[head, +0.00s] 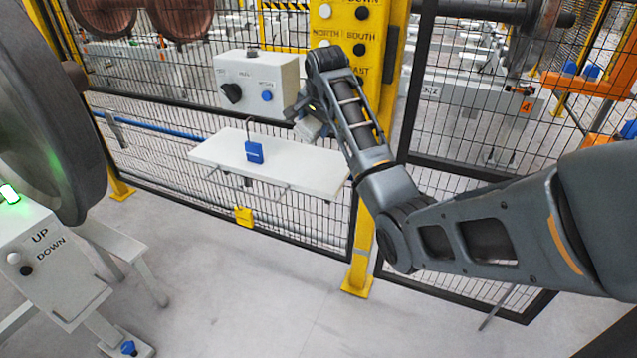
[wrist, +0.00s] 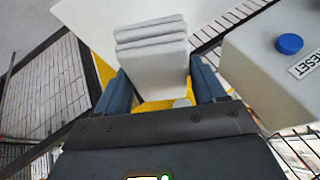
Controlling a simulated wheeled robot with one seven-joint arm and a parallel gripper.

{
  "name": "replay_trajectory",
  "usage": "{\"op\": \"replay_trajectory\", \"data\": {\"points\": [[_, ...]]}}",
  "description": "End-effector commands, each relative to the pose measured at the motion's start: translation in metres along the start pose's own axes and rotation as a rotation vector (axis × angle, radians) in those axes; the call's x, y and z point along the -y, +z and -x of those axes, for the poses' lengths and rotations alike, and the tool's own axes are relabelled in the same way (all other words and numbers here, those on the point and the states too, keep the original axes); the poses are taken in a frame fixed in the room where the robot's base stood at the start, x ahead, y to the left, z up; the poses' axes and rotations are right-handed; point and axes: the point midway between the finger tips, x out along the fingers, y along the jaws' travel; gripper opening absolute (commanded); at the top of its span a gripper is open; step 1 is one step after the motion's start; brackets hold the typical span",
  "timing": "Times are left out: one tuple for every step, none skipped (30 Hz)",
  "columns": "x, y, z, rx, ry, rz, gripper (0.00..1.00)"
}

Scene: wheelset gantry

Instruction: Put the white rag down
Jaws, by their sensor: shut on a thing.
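The white rag (wrist: 152,55) is a folded, layered pale block between the two blue-grey fingers of my gripper (wrist: 160,84) in the wrist view. My gripper is shut on it. In the head view my gripper (head: 303,106) is at the right part of the white shelf (head: 215,152), with the rag (head: 310,128) showing small and pale below it. The rag appears to be above the shelf; whether it touches the surface is hard to tell. The shelf also shows behind the rag in the wrist view (wrist: 88,22).
A control box (head: 257,84) with a knob and a blue button is behind the shelf, close beside my gripper. A yellow post (head: 362,255) and mesh fence surround it.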

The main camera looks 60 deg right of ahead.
Motion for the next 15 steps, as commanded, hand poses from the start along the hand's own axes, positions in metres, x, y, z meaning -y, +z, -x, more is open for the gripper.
{"op": "replay_trajectory", "data": {"points": [[-0.001,0.004,-0.014,0.004,0.070,0.053,0.45],[-0.001,0.006,-0.020,0.006,0.109,0.084,0.45],[-0.004,0.008,-0.027,0.008,0.158,0.121,0.45],[-0.006,0.008,-0.031,0.008,0.192,0.145,0.45],[-0.009,0.008,-0.035,0.009,0.223,0.167,0.45],[-0.012,0.007,-0.040,0.008,0.259,0.193,0.45],[-0.015,0.006,-0.042,0.007,0.282,0.208,0.45],[-0.018,0.005,-0.043,0.006,0.302,0.220,0.45],[-0.021,0.003,-0.044,0.005,0.322,0.231,0.45],[-0.022,0.002,-0.045,0.005,0.333,0.238,0.45],[-0.024,0.002,-0.045,0.004,0.341,0.243,0.45],[-0.025,0.001,-0.045,0.004,0.348,0.247,0.45],[-0.025,0.001,-0.045,0.004,0.350,0.248,0.45],[-0.025,0.001,-0.045,0.005,0.351,0.249,0.45],[-0.025,0.001,-0.045,0.005,0.351,0.249,0.45]]}}
